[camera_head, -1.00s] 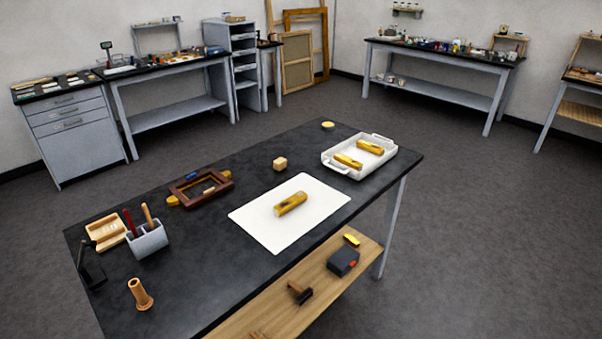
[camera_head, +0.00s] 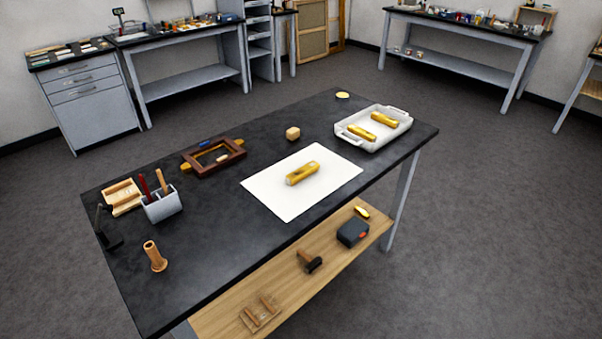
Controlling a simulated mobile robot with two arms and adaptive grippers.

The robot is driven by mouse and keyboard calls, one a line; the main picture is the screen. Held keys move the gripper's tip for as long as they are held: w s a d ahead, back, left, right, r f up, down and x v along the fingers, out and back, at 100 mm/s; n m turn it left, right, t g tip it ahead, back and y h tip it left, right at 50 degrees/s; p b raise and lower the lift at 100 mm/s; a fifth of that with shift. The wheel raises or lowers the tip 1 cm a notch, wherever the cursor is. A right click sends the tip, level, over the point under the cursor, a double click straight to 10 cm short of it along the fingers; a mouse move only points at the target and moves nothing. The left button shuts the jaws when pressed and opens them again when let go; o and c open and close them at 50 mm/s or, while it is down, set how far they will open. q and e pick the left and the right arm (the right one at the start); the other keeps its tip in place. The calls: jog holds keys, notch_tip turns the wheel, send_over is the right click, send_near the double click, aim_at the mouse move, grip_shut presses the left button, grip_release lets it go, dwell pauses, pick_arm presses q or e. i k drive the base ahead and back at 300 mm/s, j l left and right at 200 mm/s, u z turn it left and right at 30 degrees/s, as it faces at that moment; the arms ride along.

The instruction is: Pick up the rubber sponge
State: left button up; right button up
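A small tan block (camera_head: 292,133) sits on the black tabletop behind the white sheet; it looks most like the rubber sponge, but at this size I cannot be sure. A small round yellow thing (camera_head: 342,95) lies near the table's far edge; I cannot tell what it is. Neither of my grippers is in view, and nothing touches the block.
The black table (camera_head: 215,240) holds a white sheet (camera_head: 270,200) with a gilt piece (camera_head: 302,173), a white tray (camera_head: 398,133) with two gilt pieces, a brown frame (camera_head: 195,167), a grey tool holder (camera_head: 163,206) and a wooden cylinder (camera_head: 155,256). A wooden shelf (camera_head: 285,290) lies below.

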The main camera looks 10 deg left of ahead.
aim_at(293, 133)
jog(key=u, duration=0.6)
jog(key=i+l+u, duration=0.3)
jog(key=l+u, duration=0.35)
jog(key=i+l+u, duration=0.1)
jog(key=l+u, duration=0.2)
jog(key=l, duration=0.15)
jog(key=i+l, duration=0.1)
jog(key=l, duration=0.5)
jog(key=i+l+u, duration=0.1)
jog(key=l, duration=0.5)
jog(key=i+l+u, duration=0.1)
jog(key=l, duration=0.5)
